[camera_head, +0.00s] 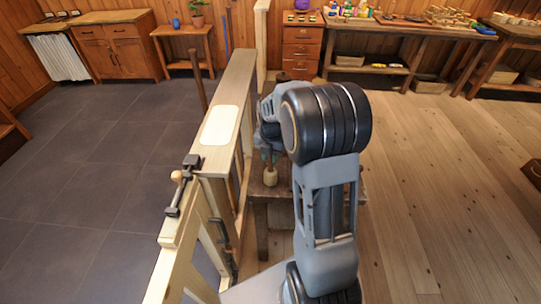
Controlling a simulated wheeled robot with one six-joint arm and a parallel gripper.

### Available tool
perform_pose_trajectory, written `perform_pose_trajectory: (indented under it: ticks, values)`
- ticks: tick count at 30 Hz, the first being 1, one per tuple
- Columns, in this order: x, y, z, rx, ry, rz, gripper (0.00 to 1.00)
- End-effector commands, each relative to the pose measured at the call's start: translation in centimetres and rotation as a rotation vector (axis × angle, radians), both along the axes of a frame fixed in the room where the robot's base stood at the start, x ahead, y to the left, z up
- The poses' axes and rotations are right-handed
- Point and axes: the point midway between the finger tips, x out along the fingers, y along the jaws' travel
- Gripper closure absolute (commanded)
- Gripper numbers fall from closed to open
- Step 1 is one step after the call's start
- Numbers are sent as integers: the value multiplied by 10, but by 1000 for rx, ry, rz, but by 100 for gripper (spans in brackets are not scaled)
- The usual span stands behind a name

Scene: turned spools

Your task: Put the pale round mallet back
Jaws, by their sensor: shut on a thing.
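The pale round mallet (270,177) shows just left of my arm, with its pale head low and its darker handle running up to my gripper. My gripper (268,154) is shut on the mallet, partly hidden behind my own wrist. The mallet hangs over or stands on a small dark wooden stool or bench (259,192); I cannot tell whether it touches it. Much of the bench top is hidden by my arm.
A pale timber rail frame (235,82) runs beside my arm on the left, with a pale rounded patch (220,126) on top. A clamp (182,184) sits on its nearer part. A cluttered workbench (395,33) stands behind; the plank floor (440,190) right is clear.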

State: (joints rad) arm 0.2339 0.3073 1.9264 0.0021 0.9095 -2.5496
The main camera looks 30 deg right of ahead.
Motion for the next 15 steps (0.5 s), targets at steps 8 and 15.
perform_pose_trajectory:
  ticks: [8,15]
  values:
    - [0,0,-2,0,1,0,55]
    - [0,0,-1,1,1,0,51]
